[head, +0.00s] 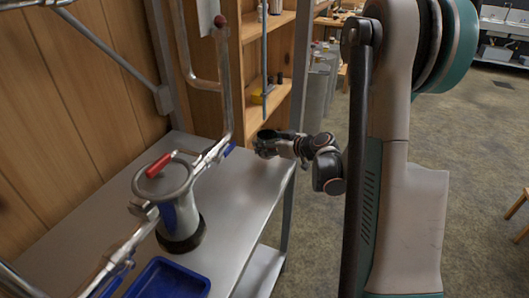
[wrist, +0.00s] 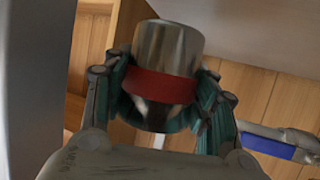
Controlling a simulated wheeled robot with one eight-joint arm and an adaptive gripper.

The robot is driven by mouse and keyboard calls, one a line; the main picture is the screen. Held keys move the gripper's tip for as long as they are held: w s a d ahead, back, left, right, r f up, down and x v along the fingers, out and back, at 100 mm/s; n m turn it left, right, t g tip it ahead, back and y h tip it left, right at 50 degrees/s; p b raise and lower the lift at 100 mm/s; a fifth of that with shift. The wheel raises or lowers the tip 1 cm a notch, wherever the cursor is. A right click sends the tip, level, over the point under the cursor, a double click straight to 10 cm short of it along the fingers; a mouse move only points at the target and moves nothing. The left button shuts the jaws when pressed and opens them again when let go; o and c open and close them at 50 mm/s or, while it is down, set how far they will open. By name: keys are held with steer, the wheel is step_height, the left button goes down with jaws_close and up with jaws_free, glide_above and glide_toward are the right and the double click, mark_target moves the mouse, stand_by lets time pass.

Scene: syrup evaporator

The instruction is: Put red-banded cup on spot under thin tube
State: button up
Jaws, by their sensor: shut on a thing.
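The metal cup with a red band (wrist: 168,86) fills the middle of the wrist view. The teal fingers of my gripper (wrist: 160,100) press on it from both sides around the band. In the head view my gripper (head: 268,143) reaches left over the far right part of the metal table (head: 232,187); the cup is hard to make out there. A thin grey vertical tube (head: 264,60) comes down just behind and above my gripper, with its lower end near it. I cannot make out a marked spot under it.
A metal canister with a red handle (head: 181,215) stands on the table at left, among steel pipes (head: 226,90) with blue fittings. A blue tray (head: 168,279) lies at the front. Wooden shelves (head: 262,110) stand behind. The table's middle is clear.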

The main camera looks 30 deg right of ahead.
steer(key=shift+w+a, duration=0.15)
steer(key=shift+w, duration=0.45)
step_height(320, 180, down, 4)
steer(key=shift+w+r+b, duration=0.1)
steer(key=shift+r+b, duration=0.1)
steer(key=shift+b, duration=1.05)
steer(key=shift+r, duration=0.1)
steer(key=o, duration=1.1)
steer(key=shift+c, duration=0.2)
